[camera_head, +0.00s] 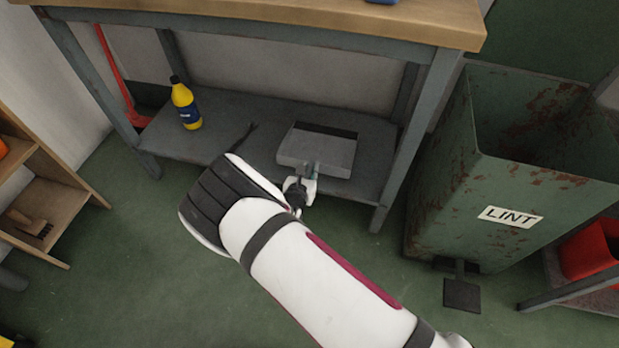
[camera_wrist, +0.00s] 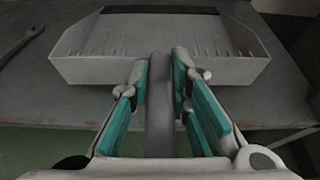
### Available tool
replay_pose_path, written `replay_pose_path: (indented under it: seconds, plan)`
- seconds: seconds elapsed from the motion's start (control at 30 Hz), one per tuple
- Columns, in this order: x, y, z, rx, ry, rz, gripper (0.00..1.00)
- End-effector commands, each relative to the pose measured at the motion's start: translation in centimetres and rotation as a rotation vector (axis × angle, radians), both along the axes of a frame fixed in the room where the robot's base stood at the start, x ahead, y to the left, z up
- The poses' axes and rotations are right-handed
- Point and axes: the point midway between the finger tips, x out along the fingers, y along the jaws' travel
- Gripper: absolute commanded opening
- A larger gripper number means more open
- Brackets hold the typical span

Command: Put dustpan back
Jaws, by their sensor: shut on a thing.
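The grey metal dustpan (camera_head: 318,150) is over the lower shelf (camera_head: 240,148) of the workbench, right of the shelf's middle. My gripper (camera_head: 308,178) is at its near side, at the front edge of the shelf. In the wrist view my gripper's teal-padded fingers (camera_wrist: 162,90) are shut on the dustpan's handle (camera_wrist: 159,110), and the pan (camera_wrist: 85,50) spreads out beyond them with its open side facing away. I cannot tell whether the pan rests on the shelf or is just above it.
A yellow bottle (camera_head: 186,104) stands on the shelf to the left. A dark tool (camera_head: 243,137) lies between it and the dustpan. A bench leg (camera_head: 410,140) and a rusty green lint bin (camera_head: 500,190) stand to the right. A red-handled tool (camera_head: 112,70) leans at the back left.

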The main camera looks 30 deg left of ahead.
Motion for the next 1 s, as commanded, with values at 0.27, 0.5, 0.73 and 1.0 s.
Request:
replay_pose_path:
  seconds: [0.27,0.5,0.73,1.0]
  plan:
    - [0.0,0.0,-2.6,0.000,-0.002,0.001,0.00]
    - [0.0,0.0,-2.7,-0.001,-0.001,0.000,0.00]
    - [0.0,0.0,-2.8,-0.001,0.001,0.000,0.38]
    - [0.0,0.0,-2.6,-0.001,0.000,0.000,0.38]
